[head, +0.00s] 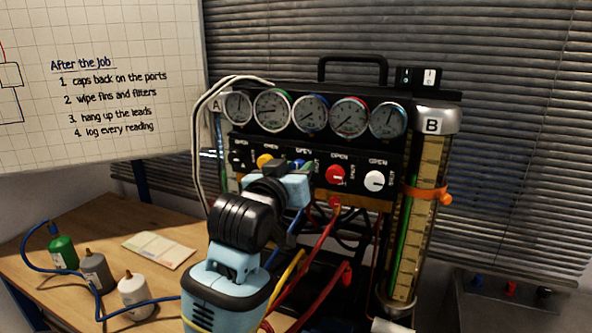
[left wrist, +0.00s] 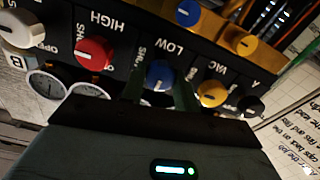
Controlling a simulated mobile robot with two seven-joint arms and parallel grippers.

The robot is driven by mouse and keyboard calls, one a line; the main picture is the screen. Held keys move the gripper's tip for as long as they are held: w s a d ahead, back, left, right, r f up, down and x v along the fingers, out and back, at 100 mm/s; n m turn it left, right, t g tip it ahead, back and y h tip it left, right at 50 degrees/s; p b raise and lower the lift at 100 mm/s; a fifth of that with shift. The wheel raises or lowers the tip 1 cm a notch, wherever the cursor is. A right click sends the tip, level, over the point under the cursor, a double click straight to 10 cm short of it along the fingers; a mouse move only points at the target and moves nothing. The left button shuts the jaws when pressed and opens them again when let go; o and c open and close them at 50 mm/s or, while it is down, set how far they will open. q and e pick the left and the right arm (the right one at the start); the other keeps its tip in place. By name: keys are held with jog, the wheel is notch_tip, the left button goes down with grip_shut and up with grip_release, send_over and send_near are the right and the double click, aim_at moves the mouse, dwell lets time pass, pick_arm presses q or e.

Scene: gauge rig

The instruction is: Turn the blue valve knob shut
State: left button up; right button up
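The blue valve knob (left wrist: 160,75) sits in the black panel under the label LOW in the left wrist view, between the red and yellow knobs. A pale mark shows on its face, but its exact angle is hard to read. My left gripper (left wrist: 158,90) is at the panel with one green finger on each side of the knob. The fingers stand apart, with a narrow gap seeming to show beside the knob. In the head view my left gripper (head: 303,170) covers most of the knob's place. My right gripper is out of view.
The red knob (head: 336,175) and white knob (head: 375,181) are right of my gripper; the yellow knob (head: 265,161) is left. Gauges (head: 311,113) line the top. Red hoses (head: 318,250) hang below. Bottles (head: 96,271) stand on the wooden table (head: 50,225).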

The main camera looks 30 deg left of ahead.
pick_arm(q)
jog(key=c, duration=0.4)
jog(key=shift+m, duration=0.3)
jog(key=shift+d+f+m, duration=0.1)
jog(key=shift+m, duration=8.5)
